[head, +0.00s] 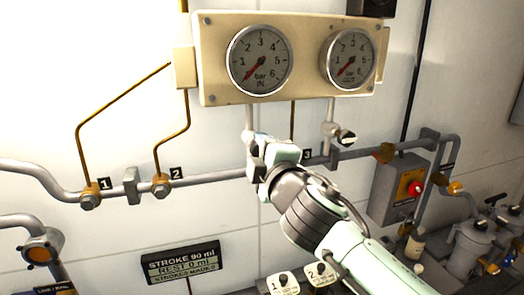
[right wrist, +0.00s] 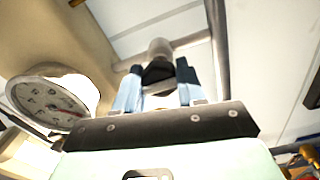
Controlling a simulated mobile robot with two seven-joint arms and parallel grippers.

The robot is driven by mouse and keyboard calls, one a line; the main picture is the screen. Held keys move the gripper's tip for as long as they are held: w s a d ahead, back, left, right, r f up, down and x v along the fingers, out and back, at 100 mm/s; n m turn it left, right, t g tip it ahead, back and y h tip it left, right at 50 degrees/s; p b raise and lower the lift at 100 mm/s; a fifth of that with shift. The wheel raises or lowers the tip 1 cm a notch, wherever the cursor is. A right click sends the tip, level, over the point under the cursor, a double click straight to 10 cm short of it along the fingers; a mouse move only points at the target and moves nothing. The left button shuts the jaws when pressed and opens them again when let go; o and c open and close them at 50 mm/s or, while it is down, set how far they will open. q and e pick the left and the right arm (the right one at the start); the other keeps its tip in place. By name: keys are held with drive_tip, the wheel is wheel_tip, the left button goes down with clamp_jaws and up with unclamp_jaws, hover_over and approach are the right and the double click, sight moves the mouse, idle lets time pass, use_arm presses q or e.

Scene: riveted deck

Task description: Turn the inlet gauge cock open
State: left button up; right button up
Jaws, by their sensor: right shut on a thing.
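The inlet gauge (head: 260,60), marked bar IN, is on the left of the cream panel, its red needle at the low end. A grey stem (head: 249,117) runs down from it to the inlet gauge cock, mostly hidden behind my right gripper (head: 257,147) in the head view. In the right wrist view the cock's dark handle (right wrist: 158,72) sits between the two pale blue fingers of my right gripper (right wrist: 158,88), below a rounded grey body (right wrist: 160,47). The gripper is shut on this handle. How far the handle is turned is hard to tell. My left gripper is out of view.
A second gauge (head: 348,57) has its own cock (head: 341,136) to the right of my gripper. A grey pipe (head: 215,177) runs along the wall behind. A control box with a red button (head: 415,188) is at right; a stroke sign (head: 182,263) is below.

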drive_tip(key=shift+r, duration=0.15)
drive_tip(key=o, duration=1.1)
drive_tip(key=shift+w, duration=0.15)
drive_tip(key=shift+c, duration=0.2)
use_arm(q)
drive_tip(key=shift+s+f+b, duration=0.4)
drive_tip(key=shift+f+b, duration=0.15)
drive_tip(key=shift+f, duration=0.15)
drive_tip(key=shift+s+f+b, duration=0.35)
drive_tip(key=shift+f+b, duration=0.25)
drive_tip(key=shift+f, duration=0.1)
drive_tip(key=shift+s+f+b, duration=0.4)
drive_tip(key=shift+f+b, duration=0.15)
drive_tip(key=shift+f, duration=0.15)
use_arm(e)
drive_tip(key=v, duration=1.3)
drive_tip(key=shift+s, duration=0.2)
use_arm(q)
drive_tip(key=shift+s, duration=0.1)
